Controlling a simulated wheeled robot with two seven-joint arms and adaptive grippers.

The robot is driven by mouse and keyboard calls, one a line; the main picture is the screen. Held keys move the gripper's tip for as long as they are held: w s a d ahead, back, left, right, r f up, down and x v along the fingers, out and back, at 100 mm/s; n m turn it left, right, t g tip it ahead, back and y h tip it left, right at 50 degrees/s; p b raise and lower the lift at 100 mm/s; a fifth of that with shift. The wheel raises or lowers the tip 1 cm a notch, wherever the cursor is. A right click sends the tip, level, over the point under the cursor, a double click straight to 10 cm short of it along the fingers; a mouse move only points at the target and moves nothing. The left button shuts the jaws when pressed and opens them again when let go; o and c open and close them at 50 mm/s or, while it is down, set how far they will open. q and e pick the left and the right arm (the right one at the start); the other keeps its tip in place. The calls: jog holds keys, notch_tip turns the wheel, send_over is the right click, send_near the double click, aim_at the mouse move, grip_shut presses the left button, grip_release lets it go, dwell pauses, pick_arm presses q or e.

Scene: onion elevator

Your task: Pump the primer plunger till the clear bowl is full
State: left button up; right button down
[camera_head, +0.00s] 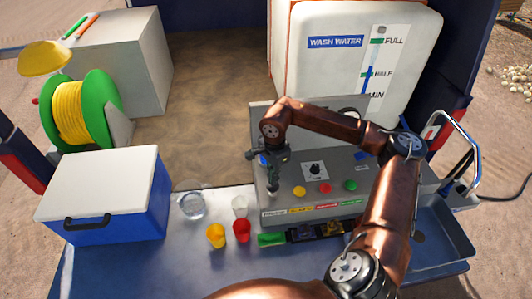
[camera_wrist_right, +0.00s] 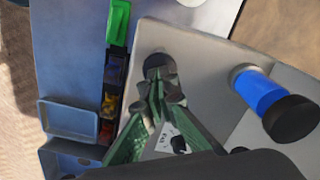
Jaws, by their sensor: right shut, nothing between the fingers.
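My right gripper (camera_head: 273,188) points down over the left part of the grey console (camera_head: 340,203), its fingers shut and empty. In the right wrist view my shut fingertips (camera_wrist_right: 168,92) are at a dark round knob (camera_wrist_right: 158,60), which looks like the primer plunger and is partly hidden. I cannot tell whether they touch it. Beside it stands a cylinder with a blue body (camera_wrist_right: 262,93), a black cap and a pale clear ring. It seems to be the clear bowl; its fill level cannot be told. In the head view only a bit of blue (camera_head: 262,160) shows behind my gripper.
Yellow, red and green buttons (camera_head: 325,188) and a black dial (camera_head: 315,169) are on the console. A blue cooler (camera_head: 110,205) is left; the wash-water tank (camera_head: 310,70) stands behind.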

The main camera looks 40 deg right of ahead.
jog(key=shift+f+b, duration=1.4)
jog(key=shift+f, duration=0.7)
jog(key=shift+r, duration=0.1)
jog(key=shift+r+p, duration=1.2)
jog(key=shift+r, duration=1.1)
jog(key=shift+r, duration=0.15)
notch_tip(320, 180, up, 6)
jog(key=p, duration=0.3)
